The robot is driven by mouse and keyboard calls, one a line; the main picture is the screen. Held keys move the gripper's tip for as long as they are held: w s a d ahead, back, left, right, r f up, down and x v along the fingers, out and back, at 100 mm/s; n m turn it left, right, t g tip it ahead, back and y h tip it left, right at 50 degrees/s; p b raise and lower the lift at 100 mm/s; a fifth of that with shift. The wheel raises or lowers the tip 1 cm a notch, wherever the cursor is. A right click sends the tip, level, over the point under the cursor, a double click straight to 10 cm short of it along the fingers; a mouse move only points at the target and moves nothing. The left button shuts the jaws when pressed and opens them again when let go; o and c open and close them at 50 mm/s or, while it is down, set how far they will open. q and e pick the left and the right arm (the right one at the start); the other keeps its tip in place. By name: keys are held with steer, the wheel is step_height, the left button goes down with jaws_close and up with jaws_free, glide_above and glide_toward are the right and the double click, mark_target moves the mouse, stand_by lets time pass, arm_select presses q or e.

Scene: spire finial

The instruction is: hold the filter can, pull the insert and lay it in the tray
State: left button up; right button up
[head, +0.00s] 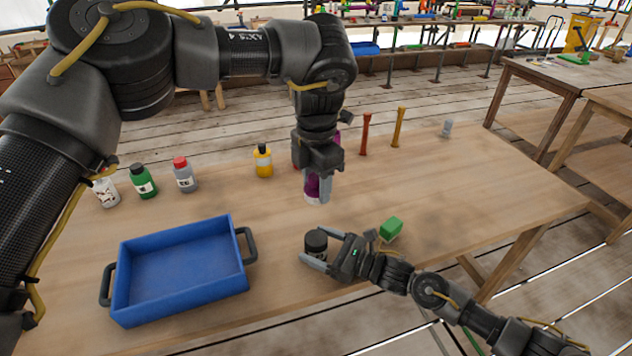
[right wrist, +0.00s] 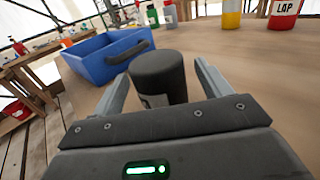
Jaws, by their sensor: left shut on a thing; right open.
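A short black can (head: 316,242) with a pale label stands upright on the wooden table. It also shows in the right wrist view (right wrist: 160,75), between the fingers of my right gripper (head: 314,258). That gripper is open around the can, with a gap visible at its sides. My left gripper (head: 318,188) is shut on a purple thing (head: 312,185), farther back over the table; the jaws hide much of it. I cannot tell whether the purple thing is the insert, or whether it touches the table. The blue tray (head: 123,283) stands at the left and is empty.
A green block (head: 391,228) lies right of the can. Bottles, including a yellow one (head: 263,162) and a green one (head: 143,182), line the back left. A red container (right wrist: 286,8) stands farther back. Two slim posts (head: 366,134) stand at the back.

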steer(key=v, duration=1.1)
steer(key=shift+a, duration=0.1)
